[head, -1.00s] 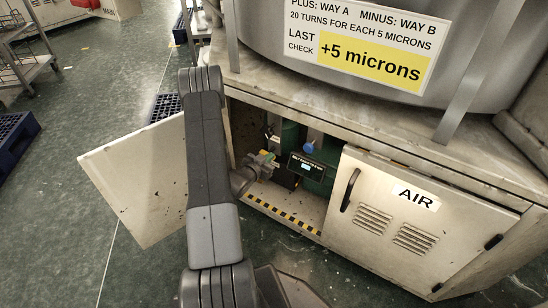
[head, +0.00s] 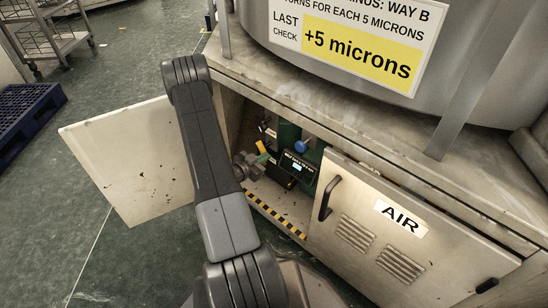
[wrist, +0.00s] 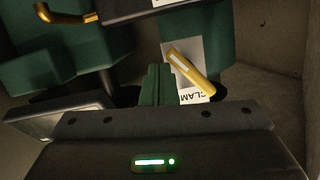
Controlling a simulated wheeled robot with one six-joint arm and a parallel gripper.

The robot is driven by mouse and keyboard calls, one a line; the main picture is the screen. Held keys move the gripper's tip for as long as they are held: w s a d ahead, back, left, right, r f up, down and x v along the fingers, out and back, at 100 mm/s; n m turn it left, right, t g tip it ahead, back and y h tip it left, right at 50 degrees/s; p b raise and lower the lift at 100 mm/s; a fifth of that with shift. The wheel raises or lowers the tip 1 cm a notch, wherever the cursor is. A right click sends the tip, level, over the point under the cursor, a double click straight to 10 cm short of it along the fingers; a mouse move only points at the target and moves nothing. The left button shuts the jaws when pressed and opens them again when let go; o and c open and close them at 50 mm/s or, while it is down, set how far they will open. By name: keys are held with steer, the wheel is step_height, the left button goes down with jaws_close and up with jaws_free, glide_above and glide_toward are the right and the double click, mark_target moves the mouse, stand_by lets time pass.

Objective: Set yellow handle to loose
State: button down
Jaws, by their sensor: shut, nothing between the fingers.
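The yellow handle (wrist: 190,72) shows in the wrist view, tilted, with its upper end to the left. In the head view my gripper (head: 247,163) is inside the open cabinet (head: 232,110).
An open cabinet door (head: 130,160) stands left of my arm. The AIR door (head: 365,235) closes the right side. A blue knob (head: 301,146) and a black display box (head: 298,168) are inside. A brass bent lever (wrist: 62,16) is at upper left in the wrist view.

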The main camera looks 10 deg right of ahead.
steer(key=shift+w+a+f+b, duration=0.1)
steer(key=shift+f+b, duration=0.25)
steer(key=shift+f, duration=0.1)
steer(key=shift+w+a+f+m+t+y, duration=0.15)
steer(key=shift+m+t, duration=0.1)
steer(key=shift+m, duration=0.35)
steer(key=shift+d+f+m+t+y, duration=0.15)
steer(key=shift+m+t, duration=0.1)
steer(key=shift+m, duration=0.35)
steer(key=shift+a+f+b, duration=0.1)
steer(key=shift+a+b, duration=0.05)
steer(key=shift+b, duration=0.15)
